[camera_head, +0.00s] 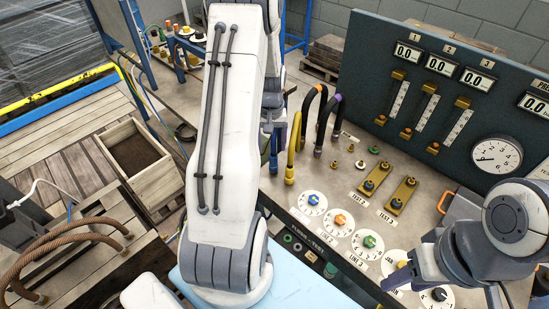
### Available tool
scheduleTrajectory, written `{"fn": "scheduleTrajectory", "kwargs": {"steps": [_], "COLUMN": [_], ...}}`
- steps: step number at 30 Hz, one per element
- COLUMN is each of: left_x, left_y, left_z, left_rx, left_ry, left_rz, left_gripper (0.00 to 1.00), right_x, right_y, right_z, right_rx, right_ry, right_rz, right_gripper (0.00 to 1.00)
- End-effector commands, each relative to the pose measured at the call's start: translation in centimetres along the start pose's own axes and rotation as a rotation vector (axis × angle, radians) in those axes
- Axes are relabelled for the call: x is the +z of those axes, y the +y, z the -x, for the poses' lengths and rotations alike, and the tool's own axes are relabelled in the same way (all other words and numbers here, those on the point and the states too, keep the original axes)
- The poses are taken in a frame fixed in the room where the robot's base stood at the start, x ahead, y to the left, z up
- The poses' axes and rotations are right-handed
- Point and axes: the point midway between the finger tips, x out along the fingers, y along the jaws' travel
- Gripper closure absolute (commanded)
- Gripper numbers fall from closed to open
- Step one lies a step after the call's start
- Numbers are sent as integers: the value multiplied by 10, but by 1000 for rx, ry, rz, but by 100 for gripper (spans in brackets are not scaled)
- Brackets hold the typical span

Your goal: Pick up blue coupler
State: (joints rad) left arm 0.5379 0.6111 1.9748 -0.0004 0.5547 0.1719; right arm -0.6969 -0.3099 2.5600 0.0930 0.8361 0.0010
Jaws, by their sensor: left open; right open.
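A narrow blue piece (273,161), likely the blue coupler, shows on the bench just right of my large white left arm link, beside a yellow hose end (290,172). The arm link hides part of the area around it. My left gripper (269,118) is mostly hidden behind that link, just above the blue piece; its fingertips are not clear, and I see nothing held in it. My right gripper (396,278) is open at the lower right, over the dial plates, well apart from the blue piece.
Black hoses (323,110) with orange and purple marks arch right of the blue piece. A gauge panel (440,90) stands behind. Dials (340,222) and brass valve blocks (373,180) cover the bench. A wooden box (137,160) stands at left.

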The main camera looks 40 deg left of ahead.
Motion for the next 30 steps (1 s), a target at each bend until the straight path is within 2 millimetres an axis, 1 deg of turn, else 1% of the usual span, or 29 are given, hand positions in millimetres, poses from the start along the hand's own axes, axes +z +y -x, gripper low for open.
{"fn": "scheduleTrajectory", "kwargs": {"steps": [3,6,11,14,19,22,26,30], "left_x": [2,1,0,0,-3,-3,-4,-4], "left_y": [0,1,2,3,7,7,6,6], "left_z": [-20,-34,-44,-51,-72,-86,-94,-96], "left_rx": [-1,-1,0,0,-1,-1,0,0], "left_ry": [-7,-5,-2,-3,-5,-5,-2,0], "left_rz": [0,-1,-2,-3,-4,-3,-3,-3], "left_gripper": [25,25,25,25,25,25,25,25], "right_x": [0,0,0,-1,-2,-2,-2,-2], "right_y": [0,0,-1,-1,-2,-2,-2,-2], "right_z": [5,8,10,15,28,30,31,30], "right_rx": [0,0,0,0,0,0,0,0], "right_ry": [0,0,0,0,0,0,0,0], "right_rz": [0,0,-1,-1,-1,-1,-2,-2], "right_gripper": [50,50,50,50,50,50,50,50]}}
